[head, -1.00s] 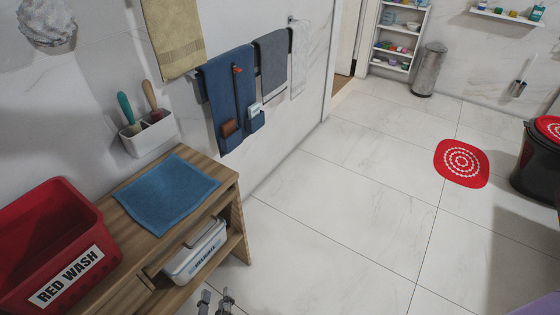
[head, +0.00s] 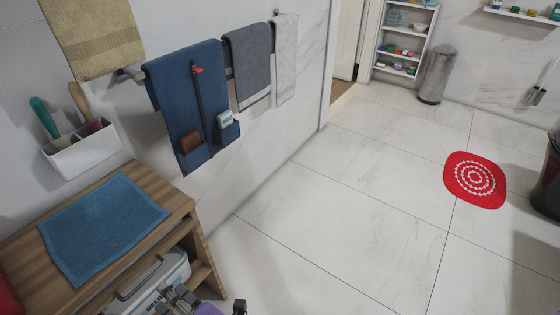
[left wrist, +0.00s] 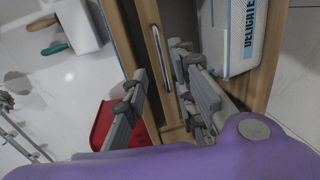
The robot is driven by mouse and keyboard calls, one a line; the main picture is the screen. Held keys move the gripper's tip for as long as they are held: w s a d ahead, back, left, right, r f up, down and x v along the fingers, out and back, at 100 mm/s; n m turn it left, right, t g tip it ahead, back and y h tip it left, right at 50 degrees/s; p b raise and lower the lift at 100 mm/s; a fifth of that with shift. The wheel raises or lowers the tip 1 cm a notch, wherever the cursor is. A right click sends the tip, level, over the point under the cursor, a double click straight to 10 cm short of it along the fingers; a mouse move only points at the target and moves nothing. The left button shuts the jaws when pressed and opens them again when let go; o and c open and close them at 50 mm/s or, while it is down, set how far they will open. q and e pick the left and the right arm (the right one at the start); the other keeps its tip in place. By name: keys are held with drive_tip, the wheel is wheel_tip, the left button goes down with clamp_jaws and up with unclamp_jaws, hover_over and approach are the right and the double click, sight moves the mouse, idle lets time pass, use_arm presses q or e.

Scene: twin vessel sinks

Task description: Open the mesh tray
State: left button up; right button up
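In the head view the left gripper (head: 203,302) is at the bottom edge, partly cut off. My right gripper is not in view.
A white box marked DELICATE (left wrist: 233,38) stands close beside the fingers. A blue cloth (head: 103,226) lies on the wooden bench (head: 172,189).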

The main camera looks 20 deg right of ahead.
sight(146, 282)
use_arm(q)
drive_tip(key=shift+y, duration=0.3)
drive_tip(key=x, duration=0.5)
drive_tip(key=a+b+x, duration=0.1)
drive_tip(key=x, duration=0.1)
drive_tip(key=shift+s+a+f, duration=0.1)
drive_tip(key=shift+a+f, duration=0.1)
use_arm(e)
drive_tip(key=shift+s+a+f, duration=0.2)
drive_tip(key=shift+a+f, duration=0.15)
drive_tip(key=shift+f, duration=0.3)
use_arm(q)
drive_tip(key=c, duration=0.4)
clamp_jaws()
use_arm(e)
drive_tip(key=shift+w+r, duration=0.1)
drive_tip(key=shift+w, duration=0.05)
